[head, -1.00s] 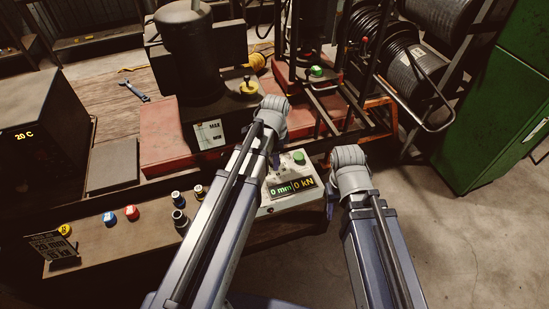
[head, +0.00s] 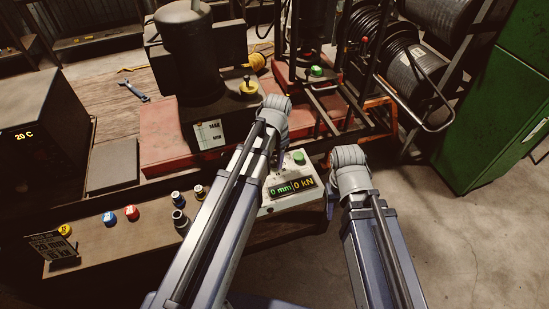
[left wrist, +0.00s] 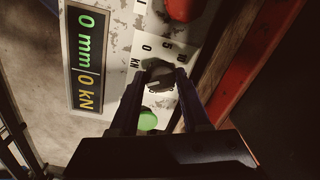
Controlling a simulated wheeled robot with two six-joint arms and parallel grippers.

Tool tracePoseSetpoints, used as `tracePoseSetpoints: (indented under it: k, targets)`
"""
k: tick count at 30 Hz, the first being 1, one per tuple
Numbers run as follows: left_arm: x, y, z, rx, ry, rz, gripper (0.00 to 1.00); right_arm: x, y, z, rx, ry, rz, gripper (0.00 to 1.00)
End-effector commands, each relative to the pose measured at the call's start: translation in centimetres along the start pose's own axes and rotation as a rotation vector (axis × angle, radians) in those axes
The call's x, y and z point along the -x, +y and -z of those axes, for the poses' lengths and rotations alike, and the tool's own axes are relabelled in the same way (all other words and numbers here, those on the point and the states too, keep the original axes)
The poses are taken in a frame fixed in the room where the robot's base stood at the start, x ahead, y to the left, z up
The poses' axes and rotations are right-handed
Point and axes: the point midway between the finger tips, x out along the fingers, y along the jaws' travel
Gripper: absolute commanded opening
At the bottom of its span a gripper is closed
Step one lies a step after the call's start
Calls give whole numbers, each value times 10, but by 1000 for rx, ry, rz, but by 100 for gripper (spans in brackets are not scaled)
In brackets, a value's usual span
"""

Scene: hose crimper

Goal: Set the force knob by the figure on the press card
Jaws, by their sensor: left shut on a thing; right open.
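The black force knob (left wrist: 159,76) shows in the left wrist view on the pale control panel (left wrist: 118,30), beside a scale marked kN with 0, 5 and 10. My left gripper (left wrist: 157,84) is shut on this knob. The display (head: 293,188) reads 0 mm and 0 kN; it also shows in the left wrist view (left wrist: 88,60). The press card (head: 55,247) stands at the front left of the bench; it seems to read 20 mm and a kN figure too blurred to be sure of. My right gripper (head: 331,207) is open and empty, right of the panel.
A green button (head: 299,157) sits on the panel; it shows near my fingers (left wrist: 148,120). A red button (left wrist: 184,8) is at the top of the wrist view. Several coloured caps and dark fittings (head: 180,220) stand on the bench. Floor at right is clear.

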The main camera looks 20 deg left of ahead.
Motion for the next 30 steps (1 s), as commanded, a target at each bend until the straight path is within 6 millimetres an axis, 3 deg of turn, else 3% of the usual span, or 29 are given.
tracePoseSetpoints:
  k: [30]
  targets:
    - [0,0,2,885,-44,0,0,0,0,0,0,0,0,50]
